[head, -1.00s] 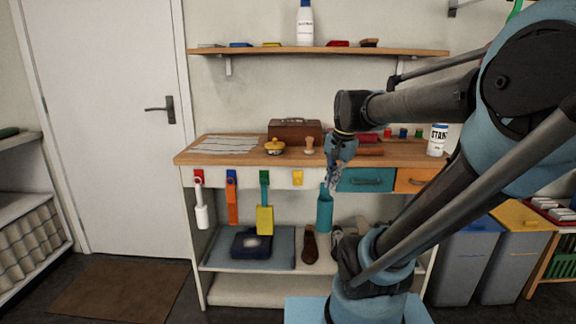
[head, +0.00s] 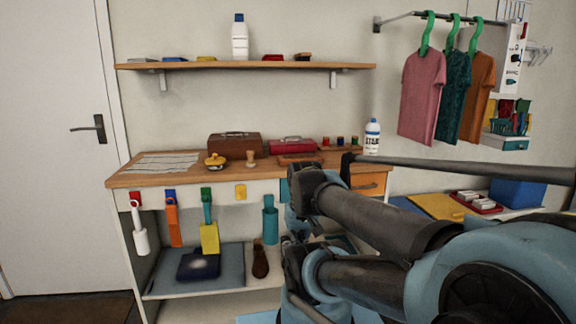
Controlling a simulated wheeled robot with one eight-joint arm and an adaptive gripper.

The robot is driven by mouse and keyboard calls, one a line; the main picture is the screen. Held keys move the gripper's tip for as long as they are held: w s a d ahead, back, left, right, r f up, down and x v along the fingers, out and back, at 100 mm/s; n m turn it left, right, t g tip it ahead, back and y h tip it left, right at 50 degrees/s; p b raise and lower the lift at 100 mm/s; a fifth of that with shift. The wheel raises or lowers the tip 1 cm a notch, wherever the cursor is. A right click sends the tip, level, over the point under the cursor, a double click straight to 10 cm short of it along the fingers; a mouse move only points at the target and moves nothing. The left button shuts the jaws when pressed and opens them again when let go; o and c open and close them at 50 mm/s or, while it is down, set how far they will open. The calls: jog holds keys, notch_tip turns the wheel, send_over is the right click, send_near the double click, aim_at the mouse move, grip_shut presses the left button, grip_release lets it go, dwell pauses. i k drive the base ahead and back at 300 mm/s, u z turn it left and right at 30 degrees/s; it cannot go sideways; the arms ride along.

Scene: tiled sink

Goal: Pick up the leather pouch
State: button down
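A flat reddish-brown piece (head: 300,159) lies on the wooden worktop in front of the red case; it may be the leather pouch, but it is too small to be sure. A brown bag with a handle (head: 236,146) stands to its left at the back. My gripper (head: 297,228) points down at the front of the bench, below and in front of the flat piece. My arm links cover much of it, and its fingertips are not clear.
A yellow-topped pot (head: 215,161) and a wooden stamp (head: 250,158) stand left of the flat piece. A red case (head: 292,147) is behind it, a white bottle (head: 372,136) right. Tools hang along the bench front. A shelf (head: 245,66) runs above.

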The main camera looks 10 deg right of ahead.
aim_at(283, 160)
jog(key=z, duration=0.8)
jog(key=k, duration=0.65)
jog(key=z, duration=0.35)
jog(key=i, duration=1)
jog(key=u, duration=0.05)
